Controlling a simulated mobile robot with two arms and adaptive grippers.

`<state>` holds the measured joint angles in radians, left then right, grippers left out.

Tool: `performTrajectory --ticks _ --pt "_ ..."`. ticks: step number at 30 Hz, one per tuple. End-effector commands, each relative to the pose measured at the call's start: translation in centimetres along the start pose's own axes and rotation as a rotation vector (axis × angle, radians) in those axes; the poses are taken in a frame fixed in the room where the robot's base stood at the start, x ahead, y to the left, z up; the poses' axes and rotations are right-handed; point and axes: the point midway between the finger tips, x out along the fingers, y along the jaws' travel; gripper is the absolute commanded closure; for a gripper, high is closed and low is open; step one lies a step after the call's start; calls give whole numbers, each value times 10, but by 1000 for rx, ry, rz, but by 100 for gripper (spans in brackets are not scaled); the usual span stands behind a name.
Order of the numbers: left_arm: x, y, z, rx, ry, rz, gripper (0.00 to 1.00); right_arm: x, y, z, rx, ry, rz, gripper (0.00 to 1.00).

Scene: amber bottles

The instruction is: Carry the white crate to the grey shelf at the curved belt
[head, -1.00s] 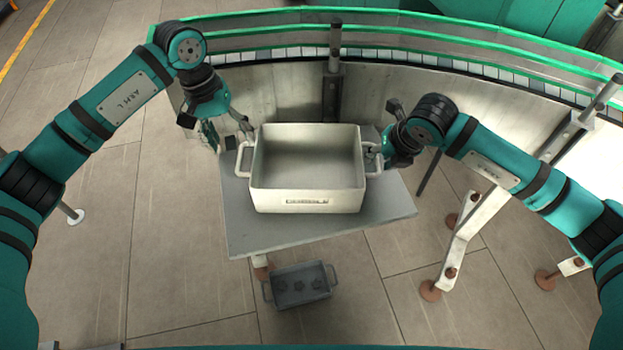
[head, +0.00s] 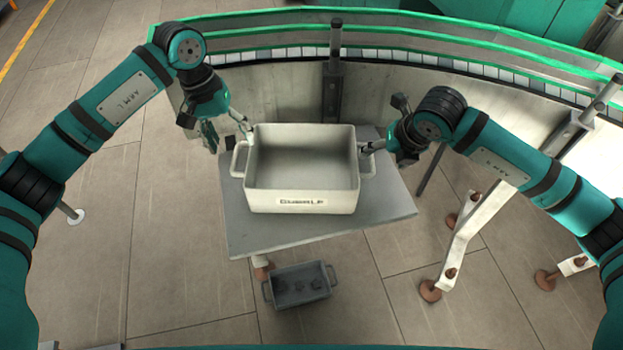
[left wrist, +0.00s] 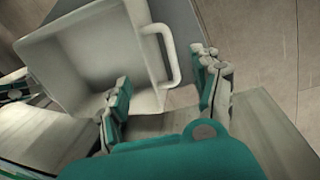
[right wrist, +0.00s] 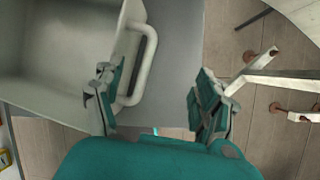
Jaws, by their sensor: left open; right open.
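The white crate (head: 302,188) stands upright on the grey shelf (head: 320,229), in front of the curved belt. My left gripper (head: 229,134) is open at the crate's left handle (head: 238,160). In the left wrist view this handle (left wrist: 172,62) shows between the spread fingers (left wrist: 163,80). My right gripper (head: 384,140) is open at the right handle (head: 369,163). In the right wrist view that handle (right wrist: 148,62) lies between the fingers (right wrist: 156,88), nearer the left one. Neither gripper is closed on a handle. The visible crate interior looks empty.
The curved belt (head: 400,59) with green rails runs behind the shelf. A dark post (head: 333,85) stands behind the crate. A small dark grey crate (head: 299,286) sits low, below the shelf's front edge. White support legs (head: 458,240) stand at the right.

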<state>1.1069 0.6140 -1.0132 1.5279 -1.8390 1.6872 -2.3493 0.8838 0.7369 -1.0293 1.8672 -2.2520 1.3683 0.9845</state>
Motion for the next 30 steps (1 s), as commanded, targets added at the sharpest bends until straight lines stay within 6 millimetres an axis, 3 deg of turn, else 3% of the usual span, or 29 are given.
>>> performTrajectory --ticks 6,13,18,30 --pt "0 0 0 0 0 0 35 -49 0 1 -2 -4 2 27" --pt "0 0 0 0 0 0 35 -87 1 0 -1 -2 3 27" --pt "0 0 0 0 0 0 35 -97 1 -1 -2 0 3 27" --pt "0 0 0 0 0 0 35 -98 1 -1 -2 1 3 27"
